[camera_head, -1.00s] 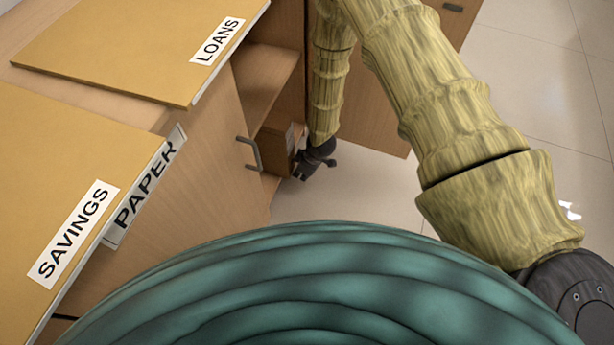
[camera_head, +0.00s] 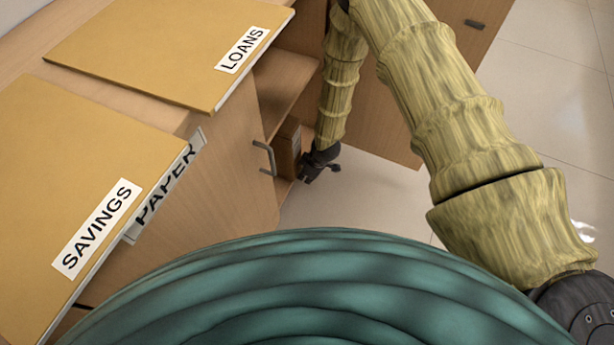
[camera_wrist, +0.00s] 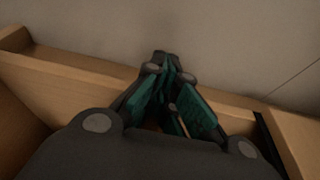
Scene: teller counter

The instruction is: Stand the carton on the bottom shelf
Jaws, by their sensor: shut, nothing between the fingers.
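The carton (camera_head: 287,148) is a brown box inside the open cabinet, low down on what looks like the bottom shelf (camera_head: 282,188). It appears upright, with its left part hidden behind the cabinet door and handle. My gripper (camera_head: 308,176) is just right of the carton at the cabinet opening, small and dark in the head view. I cannot tell whether it touches the carton. In the wrist view my gripper (camera_wrist: 166,68) has its green-padded fingers drawn together with nothing held. The carton cannot be made out in the wrist view.
A cabinet door with a grey handle (camera_head: 265,158) stands left of the opening. An upper shelf (camera_head: 285,85) lies above the carton. The counter holds folders marked LOANS (camera_head: 170,50) and SAVINGS (camera_head: 75,170). Tiled floor (camera_head: 370,200) is clear to the right.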

